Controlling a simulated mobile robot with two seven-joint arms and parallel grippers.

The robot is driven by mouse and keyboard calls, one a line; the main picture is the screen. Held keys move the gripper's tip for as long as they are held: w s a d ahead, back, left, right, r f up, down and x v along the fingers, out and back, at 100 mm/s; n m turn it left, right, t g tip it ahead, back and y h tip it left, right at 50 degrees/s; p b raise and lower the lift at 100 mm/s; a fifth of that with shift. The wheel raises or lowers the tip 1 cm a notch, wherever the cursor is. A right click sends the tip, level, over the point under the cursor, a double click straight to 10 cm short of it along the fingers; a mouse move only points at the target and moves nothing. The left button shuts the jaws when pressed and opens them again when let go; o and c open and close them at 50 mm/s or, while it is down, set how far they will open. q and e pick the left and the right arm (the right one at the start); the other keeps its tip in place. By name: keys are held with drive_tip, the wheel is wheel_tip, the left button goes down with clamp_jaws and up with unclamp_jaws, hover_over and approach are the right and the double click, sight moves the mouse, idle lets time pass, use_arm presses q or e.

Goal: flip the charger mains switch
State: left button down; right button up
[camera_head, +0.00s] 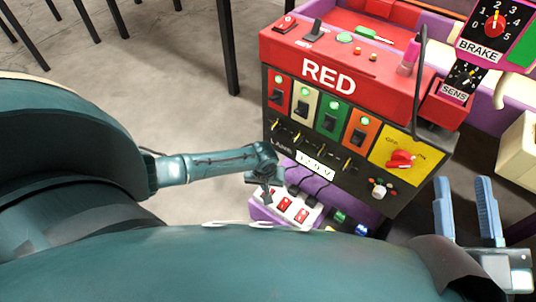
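A red and black control box labelled "RED" (330,77) stands right of centre. Below it, on a purple shelf, is a white strip with several red rocker switches (285,204). No legible label shows which switch is the charger mains. My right gripper (465,212), with two blue fingers, is open and empty at the lower right, away from the strip.
The box front has a row of coloured switch plates and a yellow plate with a red OFF/ON knob (402,159). A black cable (420,90) hangs at its right. A BRAKE dial (494,27) and SENS dial (466,74) stand upper right. Bare floor (190,100) lies left.

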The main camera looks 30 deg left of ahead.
use_arm(q)
drive_tip(key=shift+r+p, duration=0.5)
drive_tip(key=shift+r, duration=0.1)
drive_tip(key=shift+r+p, duration=1)
drive_tip(key=shift+p, duration=0.15)
drive_tip(key=shift+r, duration=0.15)
use_arm(e)
drive_tip(key=shift+s+d+f+m+g+h, duration=0.1)
drive_tip(key=shift+s+f+m+g+h, duration=0.15)
drive_tip(key=shift+f+h, duration=0.2)
drive_tip(key=shift+s+f+m+g+h, duration=0.15)
drive_tip(key=shift+f+g+h, duration=0.1)
drive_tip(key=shift+f+h, duration=0.2)
use_arm(q)
drive_tip(key=shift+s, duration=0.1)
